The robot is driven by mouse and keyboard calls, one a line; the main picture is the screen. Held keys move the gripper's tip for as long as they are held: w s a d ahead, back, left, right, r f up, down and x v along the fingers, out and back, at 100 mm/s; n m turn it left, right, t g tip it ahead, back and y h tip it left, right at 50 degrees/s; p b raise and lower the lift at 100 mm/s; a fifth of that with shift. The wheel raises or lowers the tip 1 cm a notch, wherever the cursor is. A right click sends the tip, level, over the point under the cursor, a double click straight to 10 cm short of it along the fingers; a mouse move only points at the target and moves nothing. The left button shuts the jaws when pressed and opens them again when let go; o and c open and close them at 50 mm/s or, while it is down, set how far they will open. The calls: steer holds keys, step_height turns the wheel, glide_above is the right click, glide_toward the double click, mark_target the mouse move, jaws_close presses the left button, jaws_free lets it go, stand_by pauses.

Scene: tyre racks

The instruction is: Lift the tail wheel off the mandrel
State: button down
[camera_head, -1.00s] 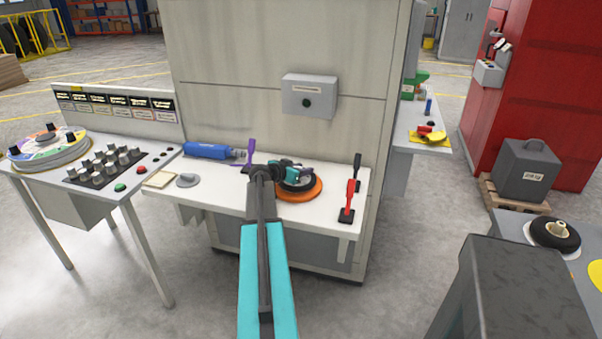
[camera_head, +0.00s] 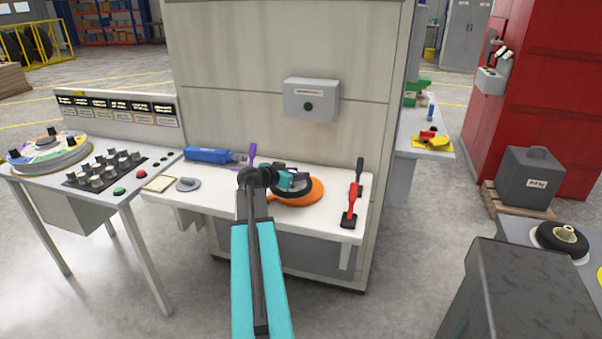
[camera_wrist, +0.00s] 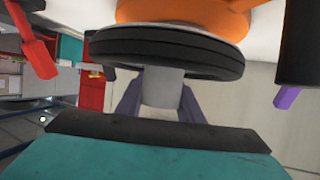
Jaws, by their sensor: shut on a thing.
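The tail wheel, a small black tyre (camera_head: 292,194), is over the orange round base (camera_head: 315,190) on the white bench. My gripper (camera_head: 287,177) is shut on the wheel, reaching it from the near left. In the wrist view the tyre (camera_wrist: 170,52) spans the upper middle with the orange base (camera_wrist: 185,12) beyond it. The mandrel is hidden by the wheel and my arm. I cannot tell how much gap there is between wheel and base.
Another black wheel (camera_head: 548,240) is on a table at right.

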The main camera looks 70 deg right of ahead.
mark_target(288, 193)
steer(key=a, duration=0.3)
steer(key=a+b, duration=0.1)
steer(key=a, duration=0.2)
steer(key=a+r+b, duration=0.1)
steer(key=a, duration=0.2)
stand_by(0.7)
